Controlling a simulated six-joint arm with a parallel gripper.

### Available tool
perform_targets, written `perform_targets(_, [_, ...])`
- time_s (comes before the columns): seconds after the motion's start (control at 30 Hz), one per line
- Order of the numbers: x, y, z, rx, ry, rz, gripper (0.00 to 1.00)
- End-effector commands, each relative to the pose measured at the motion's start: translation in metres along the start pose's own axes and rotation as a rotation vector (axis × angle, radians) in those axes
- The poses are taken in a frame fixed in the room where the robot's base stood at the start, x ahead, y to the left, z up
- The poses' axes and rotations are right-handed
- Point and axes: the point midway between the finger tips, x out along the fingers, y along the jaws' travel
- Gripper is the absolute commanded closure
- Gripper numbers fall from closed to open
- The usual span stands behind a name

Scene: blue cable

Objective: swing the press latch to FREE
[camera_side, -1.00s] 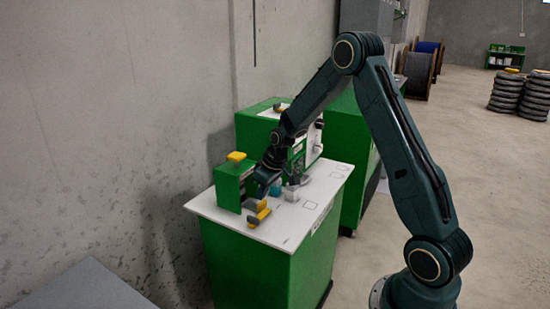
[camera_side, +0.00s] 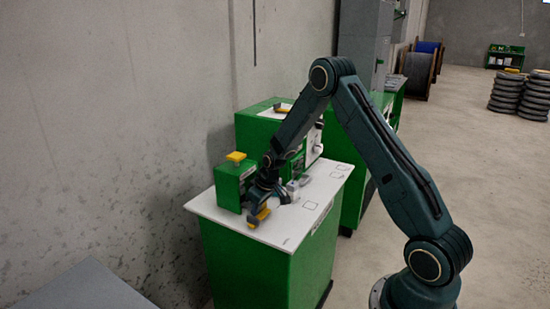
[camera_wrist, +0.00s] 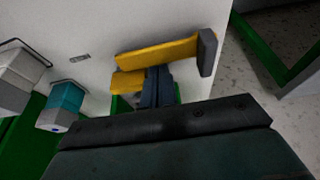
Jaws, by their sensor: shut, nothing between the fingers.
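A yellow bar with a grey end, apparently the press latch (camera_wrist: 160,51), lies over the white table top in the wrist view. It also shows at the table's front edge in the side view (camera_side: 262,214). My gripper (camera_wrist: 157,80) is shut and empty, its dark fingertips close beside the bar; I cannot tell whether they touch it. A second, shorter yellow piece (camera_wrist: 127,82) shows just left of the fingers. The green press body (camera_side: 233,186), with a yellow top, stands left of my gripper (camera_side: 256,207). No FREE marking is legible.
A teal block (camera_wrist: 66,97) and a grey block (camera_wrist: 18,72) stand left of the fingers in the wrist view. The white table top (camera_side: 285,232) is bare toward the front right. A concrete wall (camera_side: 120,130) rises behind the press.

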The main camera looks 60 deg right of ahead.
Motion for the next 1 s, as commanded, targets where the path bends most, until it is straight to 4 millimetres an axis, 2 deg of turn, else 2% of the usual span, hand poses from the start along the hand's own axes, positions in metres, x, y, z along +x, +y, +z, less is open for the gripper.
perform_targets(0.73, [-0.004, 0.002, 0.006, -0.002, 0.000, 0.001, 1.00])
perform_targets(1.0, [-0.021, 0.002, 0.006, -0.001, 0.000, 0.001, 1.00])
